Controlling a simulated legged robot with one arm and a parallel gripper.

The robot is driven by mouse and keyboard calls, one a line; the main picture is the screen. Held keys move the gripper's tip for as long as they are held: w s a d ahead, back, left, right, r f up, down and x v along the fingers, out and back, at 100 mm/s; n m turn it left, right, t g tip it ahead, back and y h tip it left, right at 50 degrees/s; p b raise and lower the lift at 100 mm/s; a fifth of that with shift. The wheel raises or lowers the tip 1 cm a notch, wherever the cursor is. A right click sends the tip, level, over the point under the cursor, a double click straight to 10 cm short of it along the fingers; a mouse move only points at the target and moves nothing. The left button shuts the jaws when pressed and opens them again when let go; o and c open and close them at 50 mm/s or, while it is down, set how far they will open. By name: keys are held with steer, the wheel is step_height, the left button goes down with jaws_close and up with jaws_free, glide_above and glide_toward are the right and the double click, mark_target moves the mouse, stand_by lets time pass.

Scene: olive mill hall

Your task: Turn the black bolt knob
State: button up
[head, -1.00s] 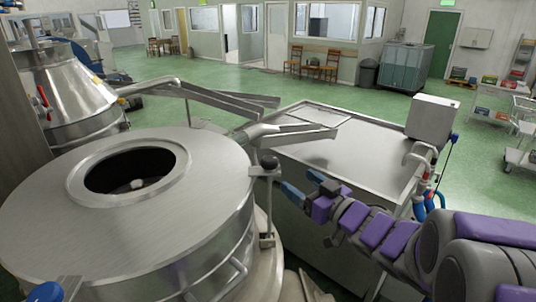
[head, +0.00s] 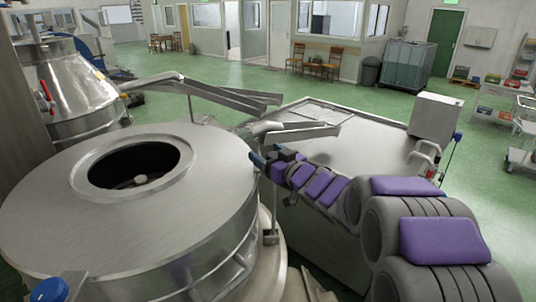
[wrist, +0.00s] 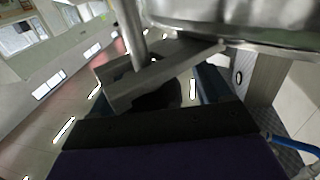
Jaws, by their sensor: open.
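The black bolt knob (wrist: 161,95) is a dark round shape in the wrist view, partly behind a grey metal bracket (wrist: 150,76). It lies between the two dark blue fingers of my gripper (wrist: 153,92), which stand open on either side of it. In the head view my gripper (head: 262,158) is at the right rim of the round steel vat (head: 215,195), where the bracket post (head: 271,215) stands. The knob is hidden behind the gripper there. Contact between fingers and knob cannot be told.
A steel tank (head: 375,150) with a flat top lies behind my arm. Metal chutes (head: 225,95) reach over from a second vat (head: 70,90) at the left. A blue cap (head: 50,290) shows at the lower left. The green floor (head: 250,75) beyond is open.

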steer(key=shift+w+d, duration=0.1)
steer(key=shift+d, duration=0.35)
steer(key=shift+d+r, duration=0.1)
steer(key=shift+d, duration=0.15)
steer(key=shift+c, duration=1)
steer(key=shift+a, duration=0.35)
steer(key=c, duration=0.6)
steer(key=shift+d, duration=0.1)
steer(key=shift+c, duration=0.9)
